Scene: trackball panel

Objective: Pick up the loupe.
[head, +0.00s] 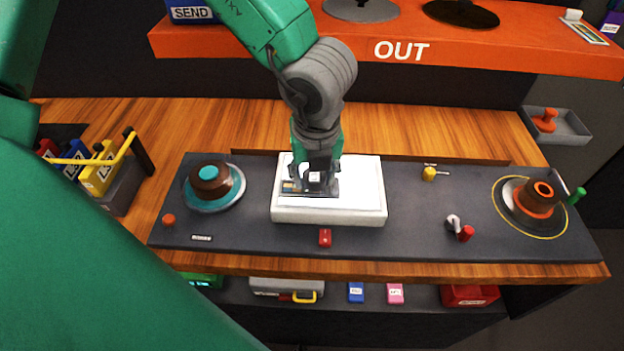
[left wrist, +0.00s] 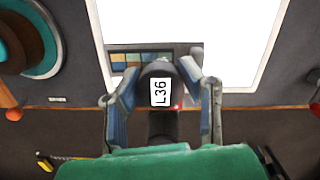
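My left gripper (head: 316,180) points down over the white light box (head: 375,200). A small dark piece with a white label reading L36, seemingly the loupe (left wrist: 160,75), stands between its fingers in the left wrist view. It stands at the film strip with coloured frames (left wrist: 135,57) on the white surface. The fingers (left wrist: 160,88) are close on both sides of the dark piece. I cannot tell whether they touch it. In the head view the fingers hide most of it. My right gripper is not in view.
A red button (head: 325,237) sits before the light box. A caddy of cartridges (head: 120,185) is far left. An orange shelf (head: 480,50) spans the back.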

